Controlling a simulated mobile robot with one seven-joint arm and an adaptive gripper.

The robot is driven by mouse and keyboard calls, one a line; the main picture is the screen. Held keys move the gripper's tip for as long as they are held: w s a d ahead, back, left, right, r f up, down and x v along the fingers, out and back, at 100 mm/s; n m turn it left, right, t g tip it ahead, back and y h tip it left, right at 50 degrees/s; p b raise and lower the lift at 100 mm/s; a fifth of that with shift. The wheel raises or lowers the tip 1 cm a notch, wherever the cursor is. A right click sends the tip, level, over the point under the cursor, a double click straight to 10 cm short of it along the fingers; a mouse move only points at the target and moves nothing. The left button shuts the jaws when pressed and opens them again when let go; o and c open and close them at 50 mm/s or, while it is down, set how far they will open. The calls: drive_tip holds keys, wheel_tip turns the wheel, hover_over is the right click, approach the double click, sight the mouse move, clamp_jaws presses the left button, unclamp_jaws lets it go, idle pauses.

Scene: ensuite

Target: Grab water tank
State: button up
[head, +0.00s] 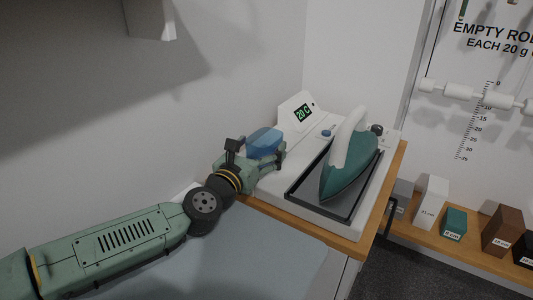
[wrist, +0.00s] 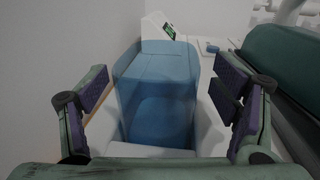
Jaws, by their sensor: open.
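The water tank is a translucent blue block (head: 264,141) on the left part of a white ironing station. In the wrist view the tank (wrist: 158,90) stands in the middle, between my two fingers. My gripper (head: 266,157) is open, with one finger on each side of the tank. In the wrist view gaps show between the finger pads and the tank's sides, so I see no clear contact. The gripper partly hides the tank's lower part in the head view.
A teal iron (head: 350,168) with a white handle rests on a dark tray right of the tank. The station's display (head: 303,113) reads "20 C". A wall stands close on the left. Labelled blocks (head: 431,200) line a low wooden shelf at right.

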drive_tip(key=c, duration=1.2)
drive_tip(key=shift+c, duration=0.6)
drive_tip(key=shift+r, duration=0.15)
